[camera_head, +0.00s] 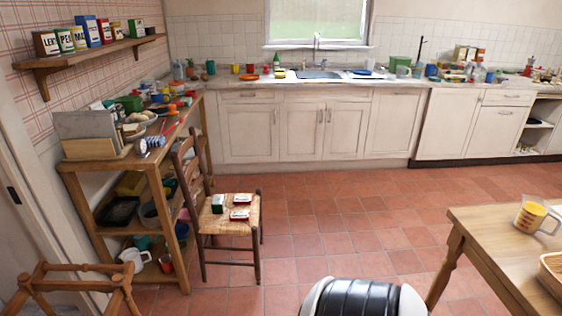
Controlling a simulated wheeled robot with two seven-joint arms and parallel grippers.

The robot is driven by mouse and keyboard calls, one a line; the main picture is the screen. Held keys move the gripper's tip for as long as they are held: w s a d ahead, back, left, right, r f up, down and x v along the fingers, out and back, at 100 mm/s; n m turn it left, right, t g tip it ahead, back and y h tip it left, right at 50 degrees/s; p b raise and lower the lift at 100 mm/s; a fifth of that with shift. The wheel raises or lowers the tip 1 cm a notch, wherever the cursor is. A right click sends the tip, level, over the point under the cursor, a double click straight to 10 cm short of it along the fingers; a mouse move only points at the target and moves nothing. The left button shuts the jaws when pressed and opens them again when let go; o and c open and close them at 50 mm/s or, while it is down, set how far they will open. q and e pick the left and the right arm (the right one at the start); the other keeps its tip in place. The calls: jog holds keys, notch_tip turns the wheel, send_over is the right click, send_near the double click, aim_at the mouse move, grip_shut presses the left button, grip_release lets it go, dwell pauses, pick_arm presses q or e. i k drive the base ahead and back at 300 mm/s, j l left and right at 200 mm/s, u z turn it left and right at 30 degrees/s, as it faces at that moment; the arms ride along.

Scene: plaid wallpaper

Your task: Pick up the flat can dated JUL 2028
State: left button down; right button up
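On the woven seat of a wooden chair (229,226) stand some small tins. One red flat can (242,199) lies toward the back of the seat, and another red flat can (240,214) lies nearer the front. A small green-and-white tin (217,203) is left of them. The cans are too small in this view for any date to be read, so I cannot tell which is dated JUL 2028. Neither of my grippers is in view.
A cluttered wooden shelf unit (153,172) stands just left of the chair. An overturned stool (75,279) is at bottom left. Tiled floor (330,235) is open between chair and table.

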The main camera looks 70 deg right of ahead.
aim_at(241, 199)
jog(key=l+z, duration=0.25)
jog(key=z, duration=0.15)
jog(key=i+l+z, duration=0.15)
jog(key=z, duration=0.25)
jog(key=i+l+z, duration=0.1)
jog(key=l+z, duration=0.15)
jog(key=z, duration=0.15)
jog(key=i+l+z, duration=0.15)
jog(key=z, duration=0.25)
jog(key=i+l, duration=0.45)
jog(key=i, duration=0.1)
